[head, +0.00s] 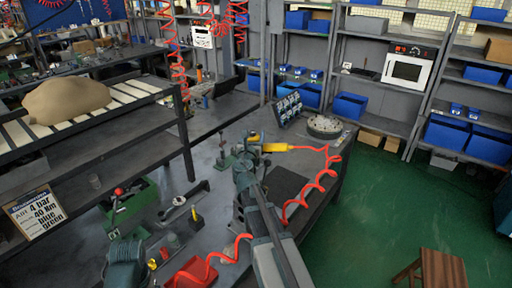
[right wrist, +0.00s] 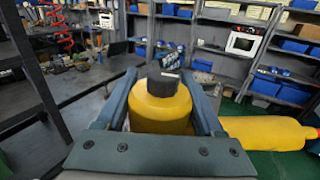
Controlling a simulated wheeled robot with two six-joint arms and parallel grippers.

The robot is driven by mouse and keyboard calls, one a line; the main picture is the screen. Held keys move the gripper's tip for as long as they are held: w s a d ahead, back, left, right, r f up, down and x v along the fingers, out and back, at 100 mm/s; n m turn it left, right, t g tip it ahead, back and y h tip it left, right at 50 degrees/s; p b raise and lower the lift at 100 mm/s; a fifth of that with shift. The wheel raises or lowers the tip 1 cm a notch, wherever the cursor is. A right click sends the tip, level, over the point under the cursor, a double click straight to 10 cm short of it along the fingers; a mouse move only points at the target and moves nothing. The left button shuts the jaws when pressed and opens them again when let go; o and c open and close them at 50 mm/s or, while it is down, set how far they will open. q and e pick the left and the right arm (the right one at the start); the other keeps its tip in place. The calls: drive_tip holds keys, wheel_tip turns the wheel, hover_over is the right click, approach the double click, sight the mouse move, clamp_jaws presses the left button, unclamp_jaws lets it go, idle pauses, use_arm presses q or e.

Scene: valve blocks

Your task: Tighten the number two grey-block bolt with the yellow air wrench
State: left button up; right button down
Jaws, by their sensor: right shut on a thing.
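The yellow air wrench (head: 285,147) is held by my right gripper (head: 254,146), above the bench in the head view. In the right wrist view its yellow body (right wrist: 162,108) with a dark nose stands between the two shut fingers, and its yellow handle (right wrist: 268,131) reaches out to the right. A red coiled hose (head: 320,180) hangs from it. A green block with a red knob (head: 130,203) sits on the bench at left. I cannot make out the grey block or its number two bolt; my right arm covers part of the bench. A dark teal part at the lower left seems to be my left arm; its fingers are unclear.
A red tray (head: 193,272) lies at the front of the bench (head: 215,225). A round metal flange (head: 325,126) stands at the bench's far end. A wooden stool (head: 440,268) is on the green floor at right.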

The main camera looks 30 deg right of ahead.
drive_tip(key=shift+f, duration=0.1)
drive_tip(key=shift+w+f+b, duration=0.1)
drive_tip(key=shift+f+b, duration=2.35)
drive_tip(key=shift+b, duration=0.15)
drive_tip(key=shift+f+b, duration=1.25)
idle(2.3)
drive_tip(key=shift+r, duration=0.25)
drive_tip(key=shift+r+p, duration=0.35)
drive_tip(key=shift+p, duration=0.3)
drive_tip(key=shift+r, duration=0.1)
